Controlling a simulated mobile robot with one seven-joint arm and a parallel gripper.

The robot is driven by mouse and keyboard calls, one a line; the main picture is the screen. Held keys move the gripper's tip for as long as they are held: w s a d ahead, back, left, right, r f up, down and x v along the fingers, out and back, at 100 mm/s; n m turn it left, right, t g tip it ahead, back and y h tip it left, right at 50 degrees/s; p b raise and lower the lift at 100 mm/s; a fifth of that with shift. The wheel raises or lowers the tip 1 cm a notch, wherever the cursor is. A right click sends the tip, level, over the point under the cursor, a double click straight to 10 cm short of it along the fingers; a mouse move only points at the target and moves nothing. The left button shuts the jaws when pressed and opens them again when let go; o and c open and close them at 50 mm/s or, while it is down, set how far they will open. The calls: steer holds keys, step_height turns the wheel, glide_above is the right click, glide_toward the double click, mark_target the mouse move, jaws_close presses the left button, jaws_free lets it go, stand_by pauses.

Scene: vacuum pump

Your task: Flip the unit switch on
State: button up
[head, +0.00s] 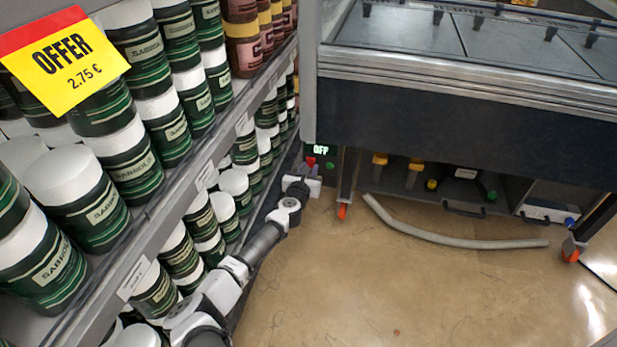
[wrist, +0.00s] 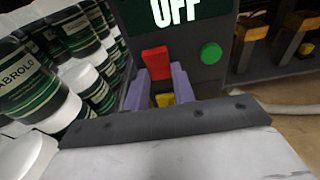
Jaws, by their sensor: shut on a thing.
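The unit switch (wrist: 155,62) is a red lever on a dark panel (wrist: 190,65), with a yellow part (wrist: 164,99) just below it. My gripper (wrist: 159,84) has its two purple fingers on either side of the red switch, shut on it. The display (wrist: 177,12) above reads "OFF". A round green button or light (wrist: 210,53) sits right of the switch. In the head view the lit display (head: 323,150) is at the unit's lower left, with my gripper (head: 309,174) just below it; its fingers are too small to make out there.
A shelf (head: 150,262) of green-and-white jars runs close along the left of my arm. A grey hose (head: 450,239) lies on the floor to the right. Orange-wheeled legs (head: 343,210) stand beside the panel. The floor (head: 400,290) in front is mostly clear.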

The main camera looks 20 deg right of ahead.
steer(key=shift+f, duration=0.1)
steer(key=o, duration=1)
steer(key=p+v, duration=0.5)
steer(key=v, duration=0.8)
steer(key=shift+s+a, duration=0.2)
steer(key=shift+s, duration=0.15)
